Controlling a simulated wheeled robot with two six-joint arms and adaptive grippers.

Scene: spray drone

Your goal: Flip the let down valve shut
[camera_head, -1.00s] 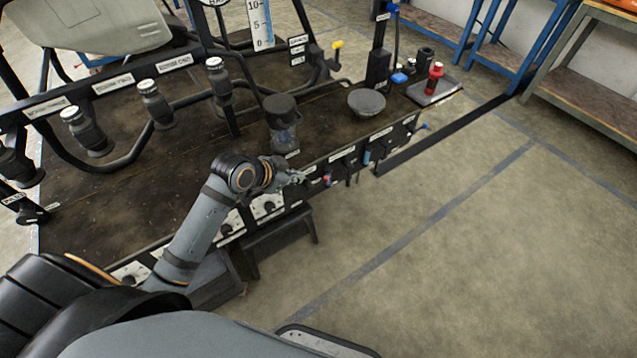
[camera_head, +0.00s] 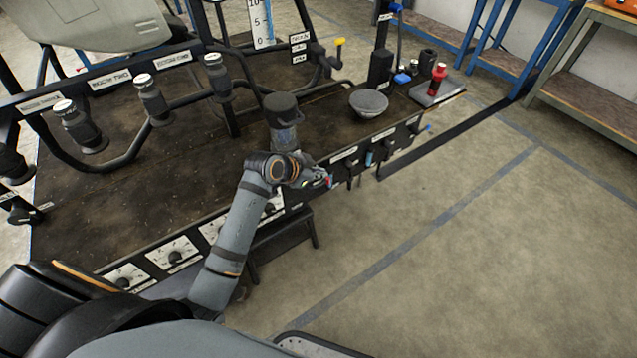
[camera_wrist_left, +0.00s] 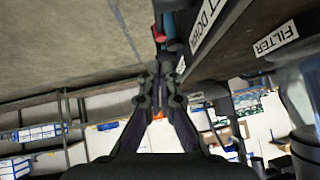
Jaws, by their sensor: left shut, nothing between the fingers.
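The let down valve (camera_head: 329,181) is a small red and blue fitting on the front edge of the dark bench. Contact cannot be told. My right gripper is out of view.
A filter jar (camera_head: 283,125) stands on the bench just behind my left gripper. Another valve with a blue handle (camera_head: 369,158) is further right along the edge. The floor in front is clear.

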